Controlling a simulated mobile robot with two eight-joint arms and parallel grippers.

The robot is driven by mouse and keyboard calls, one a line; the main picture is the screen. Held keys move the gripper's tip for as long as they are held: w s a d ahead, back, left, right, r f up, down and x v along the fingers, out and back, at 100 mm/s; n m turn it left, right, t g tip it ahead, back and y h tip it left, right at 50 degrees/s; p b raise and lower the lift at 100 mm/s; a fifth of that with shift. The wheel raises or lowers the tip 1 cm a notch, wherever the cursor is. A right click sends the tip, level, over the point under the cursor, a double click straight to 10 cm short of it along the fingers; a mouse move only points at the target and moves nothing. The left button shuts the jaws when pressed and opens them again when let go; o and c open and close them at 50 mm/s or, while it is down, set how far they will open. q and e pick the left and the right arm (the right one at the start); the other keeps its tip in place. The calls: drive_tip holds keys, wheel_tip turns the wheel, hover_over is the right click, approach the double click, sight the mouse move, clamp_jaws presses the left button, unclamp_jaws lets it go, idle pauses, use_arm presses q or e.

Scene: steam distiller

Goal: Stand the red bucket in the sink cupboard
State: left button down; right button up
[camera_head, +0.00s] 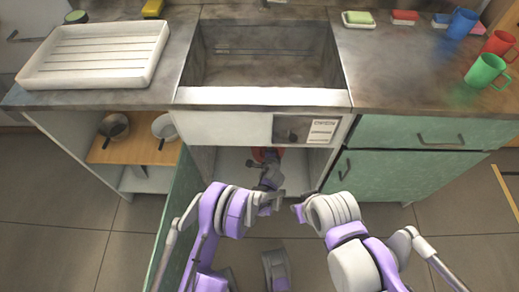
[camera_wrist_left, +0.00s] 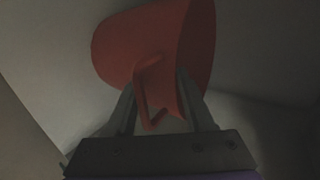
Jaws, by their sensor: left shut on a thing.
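The red bucket (camera_head: 266,153) is inside the open sink cupboard (camera_head: 232,163), low under the sink, and mostly hidden by the cupboard front and my left arm. In the left wrist view the red bucket (camera_wrist_left: 130,45) fills the upper middle. My left gripper (camera_wrist_left: 157,85) has its two fingers on either side of a red part of the bucket and is shut on it. Whether the bucket rests on the cupboard floor is hidden. My right gripper (camera_head: 298,212) is outside, in front of the cupboard, seen too small to tell its jaws.
The cupboard door (camera_head: 176,205) stands open on the left. An open shelf with pans (camera_head: 115,125) is further left, and green drawers (camera_head: 405,160) are on the right. A drying rack (camera_head: 95,55) and cups (camera_head: 484,70) are on the counter.

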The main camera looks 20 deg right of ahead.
use_arm(q)
wheel_tip(320, 180, down, 10)
drive_tip(key=b, duration=0.2)
drive_tip(key=shift+c, duration=1.3)
unclamp_jaws()
drive_tip(key=shift+w, duration=0.1)
drive_tip(key=p+v, duration=0.2)
drive_tip(key=v, duration=1)
drive_tip(key=shift+d, duration=0.1)
